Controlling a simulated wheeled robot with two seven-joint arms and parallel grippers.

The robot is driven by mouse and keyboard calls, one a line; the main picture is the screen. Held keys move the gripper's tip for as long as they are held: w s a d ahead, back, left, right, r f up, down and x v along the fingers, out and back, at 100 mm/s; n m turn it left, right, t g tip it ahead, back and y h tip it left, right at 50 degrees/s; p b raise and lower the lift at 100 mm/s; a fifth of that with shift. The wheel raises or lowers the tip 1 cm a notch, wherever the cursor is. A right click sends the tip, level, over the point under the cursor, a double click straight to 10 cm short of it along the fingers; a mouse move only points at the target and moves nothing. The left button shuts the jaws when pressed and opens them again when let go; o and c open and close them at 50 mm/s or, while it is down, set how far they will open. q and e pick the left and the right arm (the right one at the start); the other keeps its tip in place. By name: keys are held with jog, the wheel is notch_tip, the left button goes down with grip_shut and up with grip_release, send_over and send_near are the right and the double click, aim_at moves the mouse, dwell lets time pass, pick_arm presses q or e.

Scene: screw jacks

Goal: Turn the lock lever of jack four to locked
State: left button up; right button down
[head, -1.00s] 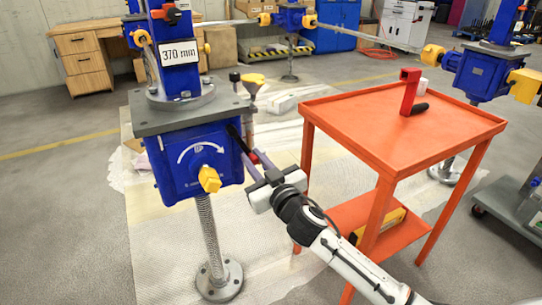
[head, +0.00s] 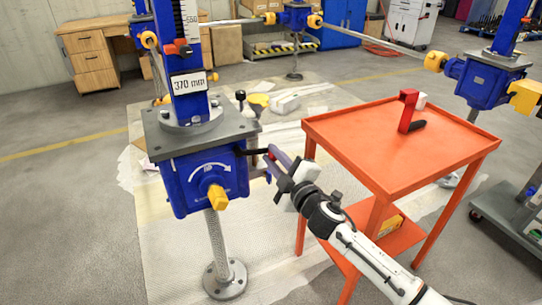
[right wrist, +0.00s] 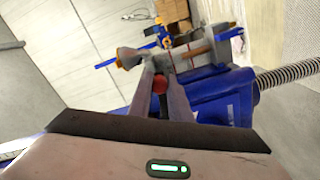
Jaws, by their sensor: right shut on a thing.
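The nearest blue jack (head: 203,178) stands at the left of the head view, with a 370 mm plate on its column. I cannot read a jack number. Its black lock lever (head: 257,151) sticks out nearly level from the right side of the gearbox. My right gripper (head: 272,161) is shut on the lever's red-knobbed end. In the right wrist view the red knob (right wrist: 160,84) shows between the two grey fingers. The fingers hide part of the lever. My left gripper is out of view.
An orange table (head: 400,145) stands close to the right of my right arm, with a red block-like tool (head: 408,108) on it. A yellow crank stub (head: 217,196) juts from the jack's front. Another blue jack (head: 486,80) stands at the back right. The floor in front is open.

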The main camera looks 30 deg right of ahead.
jog(key=shift+d+r+n+p, duration=0.25)
jog(key=shift+r+n+p, duration=0.35)
jog(key=shift+r, duration=0.4)
jog(key=shift+r+n, duration=0.15)
jog(key=shift+n, duration=0.25)
jog(key=shift+w+r, duration=0.1)
jog(key=c, duration=1.7)
grip_release()
jog(key=shift+o, duration=0.2)
jog(key=shift+a, duration=0.15)
jog(key=shift+f, duration=0.2)
jog(key=shift+s, duration=0.3)
jog(key=s, duration=1)
